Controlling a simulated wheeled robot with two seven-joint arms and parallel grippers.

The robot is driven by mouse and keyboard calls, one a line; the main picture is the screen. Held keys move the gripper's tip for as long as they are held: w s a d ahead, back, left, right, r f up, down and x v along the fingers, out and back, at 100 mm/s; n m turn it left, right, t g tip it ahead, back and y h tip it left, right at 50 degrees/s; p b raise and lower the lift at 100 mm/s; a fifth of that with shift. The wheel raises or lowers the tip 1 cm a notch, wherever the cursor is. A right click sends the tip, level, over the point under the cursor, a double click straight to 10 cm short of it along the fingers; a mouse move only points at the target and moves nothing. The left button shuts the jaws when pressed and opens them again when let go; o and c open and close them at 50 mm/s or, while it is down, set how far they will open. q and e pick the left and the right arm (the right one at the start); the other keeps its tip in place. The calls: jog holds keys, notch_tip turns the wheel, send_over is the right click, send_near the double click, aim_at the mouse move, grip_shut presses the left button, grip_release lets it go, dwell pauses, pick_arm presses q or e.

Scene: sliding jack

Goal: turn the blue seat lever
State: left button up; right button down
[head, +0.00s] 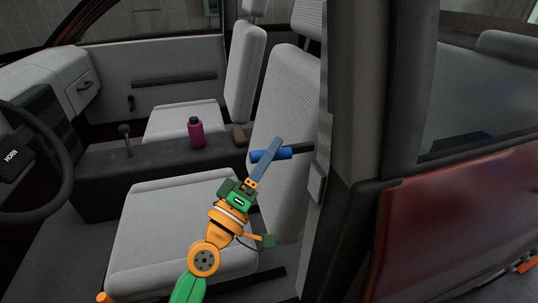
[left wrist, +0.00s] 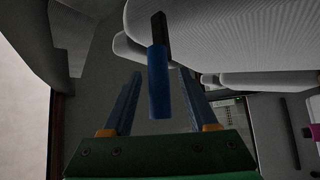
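The blue seat lever (head: 270,154) sticks out beside the near seat's backrest on a dark stem. It also shows in the left wrist view (left wrist: 158,80), its blue handle pointing toward the gripper. My left gripper (head: 278,145) is at the lever, its fingers crossing in front of the blue handle. In the left wrist view the left gripper (left wrist: 161,73) is open, with one finger on each side of the handle and gaps visible on both sides. How far the handle reaches between the fingers in depth is hard to tell. My right gripper is in neither view.
The near seat cushion (head: 170,235) lies below and left of the arm, its backrest (head: 285,100) behind the lever. The door pillar (head: 355,150) stands close on the right. A purple bottle (head: 196,132) stands on the console, and a steering wheel (head: 45,165) is at left.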

pick_arm(q)
jog(key=shift+s, duration=0.1)
jog(key=b+v, duration=0.1)
jog(key=v, duration=0.6)
jog(key=shift+b, duration=0.3)
